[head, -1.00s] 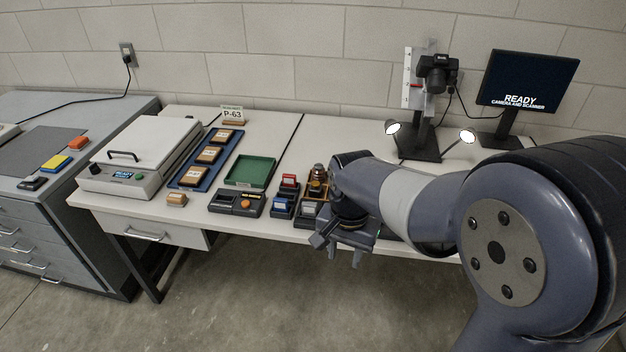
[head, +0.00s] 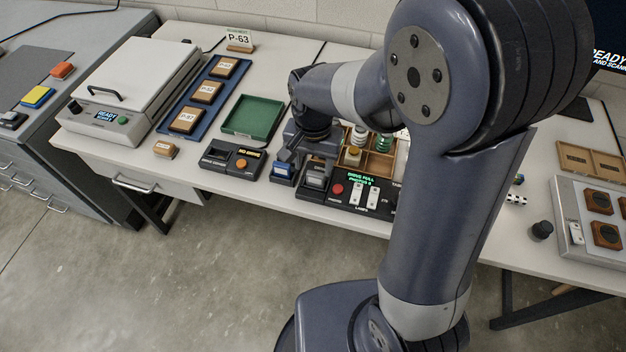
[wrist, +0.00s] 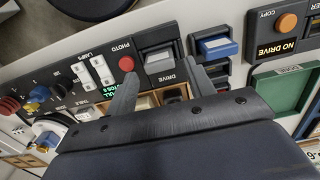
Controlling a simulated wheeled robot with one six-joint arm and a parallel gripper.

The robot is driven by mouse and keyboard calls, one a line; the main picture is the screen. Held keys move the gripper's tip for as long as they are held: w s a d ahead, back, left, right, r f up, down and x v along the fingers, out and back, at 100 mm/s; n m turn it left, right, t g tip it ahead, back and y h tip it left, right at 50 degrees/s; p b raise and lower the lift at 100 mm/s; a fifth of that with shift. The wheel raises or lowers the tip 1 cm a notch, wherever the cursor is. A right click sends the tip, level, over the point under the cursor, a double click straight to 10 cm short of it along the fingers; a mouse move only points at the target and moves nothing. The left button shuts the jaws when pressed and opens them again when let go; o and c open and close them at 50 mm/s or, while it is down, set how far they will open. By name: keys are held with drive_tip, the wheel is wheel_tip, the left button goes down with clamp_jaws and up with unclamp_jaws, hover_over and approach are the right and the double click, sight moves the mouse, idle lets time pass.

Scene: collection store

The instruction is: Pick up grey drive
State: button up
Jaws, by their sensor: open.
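The grey drive (head: 316,178) sits in the dark holder at the left end of the camera console (head: 344,198). In the wrist view the grey drive (wrist: 159,59) shows beside the word DRIVE and a red PHOTO button. My gripper (head: 303,158) is over this end of the console, just behind the grey drive in the head view. In the wrist view my open gripper (wrist: 163,88) has its two fingers apart, pointing toward either side of the drive, with nothing between them. I cannot tell the height gap.
A blue drive (head: 283,170) stands close left of the grey one. Left of it is a copy unit (head: 232,160) reading NO DRIVE, with a green tray (head: 254,117) behind. A wooden compartment box (head: 379,160) is right of my gripper. The console screen (head: 361,180) reads DRIVE FULL.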

sight(316, 174)
drive_tip(key=shift+w+d+f, duration=0.15)
drive_tip(key=shift+f, duration=1.35)
drive_tip(key=shift+w+d+f, duration=0.15)
drive_tip(key=shift+f, duration=1.35)
drive_tip(key=shift+c, duration=0.3)
drive_tip(key=c, duration=0.7)
